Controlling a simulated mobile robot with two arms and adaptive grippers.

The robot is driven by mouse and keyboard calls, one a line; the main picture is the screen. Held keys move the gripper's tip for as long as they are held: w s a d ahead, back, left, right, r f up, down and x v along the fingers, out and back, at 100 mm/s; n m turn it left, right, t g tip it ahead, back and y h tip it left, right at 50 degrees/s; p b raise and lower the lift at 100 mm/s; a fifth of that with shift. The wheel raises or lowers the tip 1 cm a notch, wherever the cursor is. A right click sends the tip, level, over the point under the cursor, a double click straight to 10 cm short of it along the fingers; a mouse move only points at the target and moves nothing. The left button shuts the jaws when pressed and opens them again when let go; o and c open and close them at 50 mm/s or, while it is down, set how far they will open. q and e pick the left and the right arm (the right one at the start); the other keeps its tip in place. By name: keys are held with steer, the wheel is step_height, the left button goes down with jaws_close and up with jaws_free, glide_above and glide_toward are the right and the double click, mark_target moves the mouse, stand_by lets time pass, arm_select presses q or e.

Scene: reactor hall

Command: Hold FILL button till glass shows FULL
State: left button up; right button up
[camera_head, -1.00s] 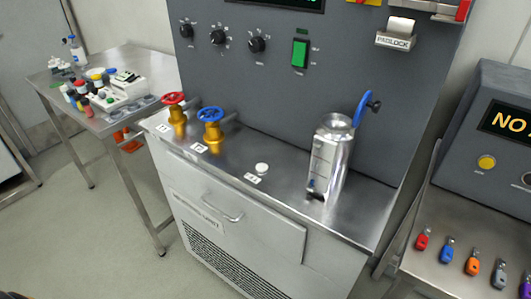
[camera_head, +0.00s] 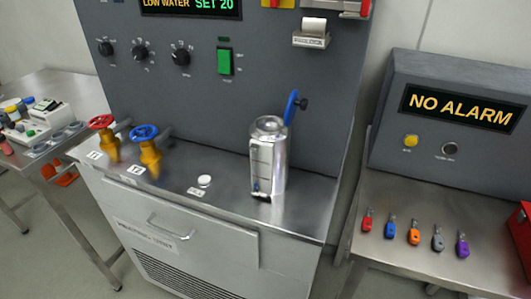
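A silver metal vessel (camera_head: 268,158) stands upright on the steel counter, with a narrow sight glass (camera_head: 254,168) on its left front side. The glass is too small to read a level or the word FULL. A round white button (camera_head: 204,181) sits on the counter left of the vessel, with a small label (camera_head: 199,191) in front of it that I cannot read clearly. Nothing touches the button. The panel display (camera_head: 190,6) reads LOW WATER and SET 20. Neither of my grippers is in view.
A red-wheeled valve (camera_head: 102,122) and a blue-wheeled valve (camera_head: 145,134) stand left of the button; a blue handwheel (camera_head: 291,107) is behind the vessel. A NO ALARM console (camera_head: 455,110) and several colored key tags (camera_head: 414,236) are at right. The counter front is clear.

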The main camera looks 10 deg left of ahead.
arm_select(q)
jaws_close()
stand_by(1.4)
